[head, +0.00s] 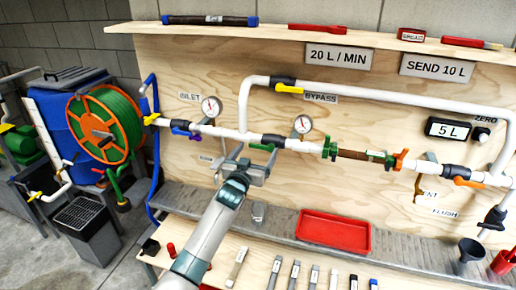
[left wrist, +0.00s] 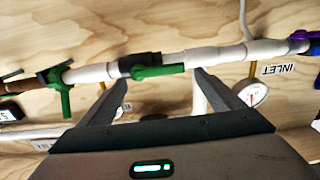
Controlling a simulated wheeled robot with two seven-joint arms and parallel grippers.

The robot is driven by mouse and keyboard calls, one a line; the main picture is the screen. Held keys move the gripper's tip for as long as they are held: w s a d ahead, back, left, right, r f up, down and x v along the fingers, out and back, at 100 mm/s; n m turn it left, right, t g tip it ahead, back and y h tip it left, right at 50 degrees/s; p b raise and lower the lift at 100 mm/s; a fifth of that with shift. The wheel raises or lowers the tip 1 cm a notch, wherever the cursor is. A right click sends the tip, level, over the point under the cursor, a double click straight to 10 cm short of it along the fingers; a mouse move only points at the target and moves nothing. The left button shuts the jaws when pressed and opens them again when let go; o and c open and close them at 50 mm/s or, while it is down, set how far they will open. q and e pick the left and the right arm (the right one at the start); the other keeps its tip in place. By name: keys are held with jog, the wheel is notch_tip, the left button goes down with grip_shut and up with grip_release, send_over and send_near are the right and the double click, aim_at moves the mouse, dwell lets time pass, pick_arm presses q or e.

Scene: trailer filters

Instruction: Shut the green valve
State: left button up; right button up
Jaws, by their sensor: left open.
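The green valve has a black body (head: 273,140) on the white pipe, between the two gauges, with a green lever (head: 261,147). In the left wrist view the green lever (left wrist: 157,71) lies roughly along the pipe beside the black body (left wrist: 140,60). My left gripper (head: 254,158) is just in front of and below the valve. In the left wrist view, its two fingers (left wrist: 154,84) are spread to either side of the lever, with no clear contact visible. It holds nothing. My right gripper is out of view.
The bypass pipe (head: 370,95) runs above. A red tray (head: 333,231) sits on the shelf below, with several tools in front.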

pick_arm(q)
jog(key=shift+x, duration=0.85)
jog(key=c, duration=1.5)
